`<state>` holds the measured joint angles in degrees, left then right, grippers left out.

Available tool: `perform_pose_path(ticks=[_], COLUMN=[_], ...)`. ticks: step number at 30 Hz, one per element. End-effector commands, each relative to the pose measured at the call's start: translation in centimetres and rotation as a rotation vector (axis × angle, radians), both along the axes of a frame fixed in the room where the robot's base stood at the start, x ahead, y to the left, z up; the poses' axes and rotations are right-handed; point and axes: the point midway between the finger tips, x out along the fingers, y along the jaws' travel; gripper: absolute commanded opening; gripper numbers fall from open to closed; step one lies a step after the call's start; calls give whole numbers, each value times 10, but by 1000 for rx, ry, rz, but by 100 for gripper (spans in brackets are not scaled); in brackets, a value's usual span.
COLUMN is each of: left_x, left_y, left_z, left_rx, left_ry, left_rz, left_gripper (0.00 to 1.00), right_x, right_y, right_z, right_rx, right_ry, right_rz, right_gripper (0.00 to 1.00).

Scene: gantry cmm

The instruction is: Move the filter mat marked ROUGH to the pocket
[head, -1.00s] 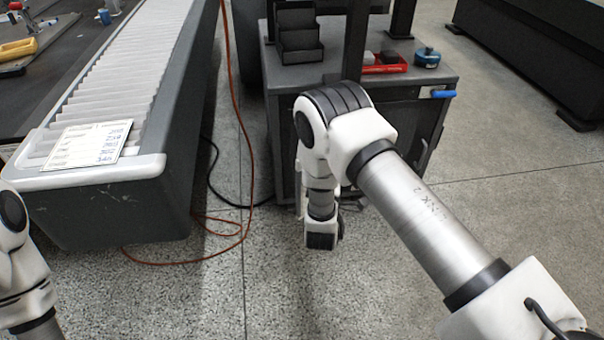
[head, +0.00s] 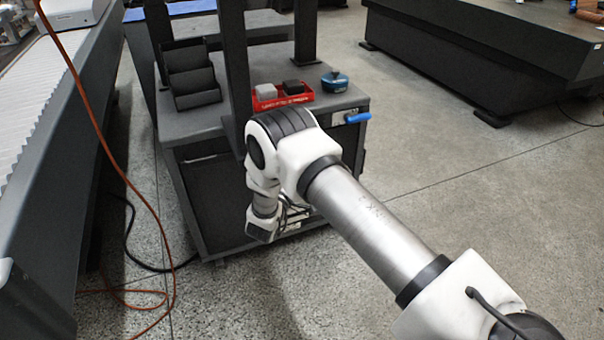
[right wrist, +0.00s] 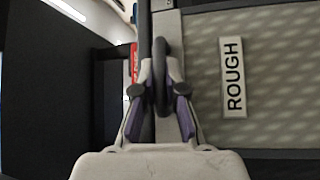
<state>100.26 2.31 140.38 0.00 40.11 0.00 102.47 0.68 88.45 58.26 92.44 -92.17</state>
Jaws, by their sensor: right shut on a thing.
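The filter mat marked ROUGH (right wrist: 285,70) shows in the right wrist view as a grey, diamond-patterned panel with dark edges and a white label. My right gripper (right wrist: 160,105) is shut on a dark loop at the mat's edge. In the head view my right arm reaches in front of the grey cart; its fingers and the mat cannot be made out there. A black stepped holder (head: 190,75) with open compartments stands on the cart; I cannot tell whether it is the pocket. My left gripper is out of view.
The grey cart (head: 190,122) also carries a red tray (head: 283,97) with two blocks and a blue round object (head: 334,82). An orange cable (head: 92,110) hangs at the left and runs onto the floor. Open floor (head: 440,190) lies to the right.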

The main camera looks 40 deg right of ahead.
Motion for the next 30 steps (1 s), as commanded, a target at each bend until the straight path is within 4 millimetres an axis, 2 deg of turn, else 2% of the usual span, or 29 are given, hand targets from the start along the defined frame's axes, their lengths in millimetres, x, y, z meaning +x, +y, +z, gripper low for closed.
perform_pose_path(ticks=[1,21,30], left_x=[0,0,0], left_y=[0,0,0], left_z=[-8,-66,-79], left_rx=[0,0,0], left_ry=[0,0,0], left_rz=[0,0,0], left_gripper=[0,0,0], right_x=[5,67,83], right_y=[-1,-16,-20], right_z=[-4,-10,-7], right_rx=[0,0,0], right_ry=[-4,-4,-2], right_rz=[0,1,1], right_gripper=[0,0,0])
